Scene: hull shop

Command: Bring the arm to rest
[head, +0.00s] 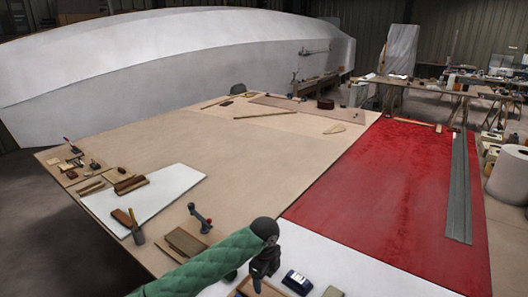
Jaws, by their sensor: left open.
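My left arm comes in from the bottom left in a green quilted sleeve. Its dark gripper (262,274) points down near the front edge of the big workbench (225,155), low in the picture. The gripper is open, and I see nothing held in it. The fingertips are small and dark, partly lost against the items beneath them. My right gripper is not in view.
A white board (150,195) lies further left. The red sheet (400,190) is mostly bare, with grey strips (459,185) on its right.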

